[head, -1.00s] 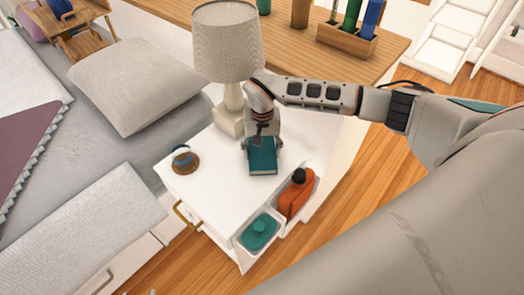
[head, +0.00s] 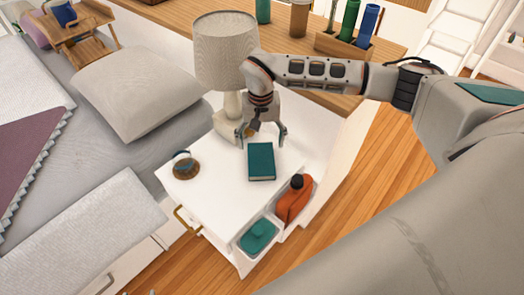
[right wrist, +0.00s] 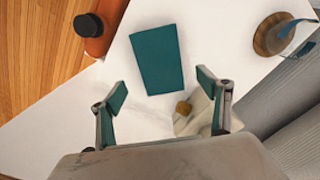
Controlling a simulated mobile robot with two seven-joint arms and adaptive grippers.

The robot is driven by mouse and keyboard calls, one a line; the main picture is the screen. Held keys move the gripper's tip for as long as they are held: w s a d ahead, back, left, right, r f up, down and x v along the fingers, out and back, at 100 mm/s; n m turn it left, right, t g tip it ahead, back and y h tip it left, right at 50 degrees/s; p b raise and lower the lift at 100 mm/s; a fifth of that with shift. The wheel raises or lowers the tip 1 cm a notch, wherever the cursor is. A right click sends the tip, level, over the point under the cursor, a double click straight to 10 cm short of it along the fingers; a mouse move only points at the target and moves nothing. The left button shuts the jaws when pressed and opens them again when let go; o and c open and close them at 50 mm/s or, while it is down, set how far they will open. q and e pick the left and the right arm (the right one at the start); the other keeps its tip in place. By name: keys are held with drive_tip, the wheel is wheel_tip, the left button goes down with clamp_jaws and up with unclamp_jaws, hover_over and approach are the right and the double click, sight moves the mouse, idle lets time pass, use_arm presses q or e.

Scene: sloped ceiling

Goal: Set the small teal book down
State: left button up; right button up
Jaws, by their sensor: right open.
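The small teal book (head: 261,162) lies flat on the white nightstand top (head: 208,198). It also shows in the right wrist view (right wrist: 157,60), lying beyond the fingertips. My right gripper (head: 262,136) is open and empty, just behind the book toward the lamp, apart from it. In the right wrist view the two teal-padded fingers of my right gripper (right wrist: 162,88) are spread wide with nothing between them. My left gripper is not in view.
A lamp (head: 226,55) stands at the nightstand's back, close to my right gripper. A round wooden-based object (head: 185,166) sits at the left. Side bins hold an orange bottle (head: 294,199) and a teal item (head: 258,236). A bed with a pillow (head: 140,87) lies left.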

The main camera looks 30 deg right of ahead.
drive_tip(key=shift+r, duration=1.95)
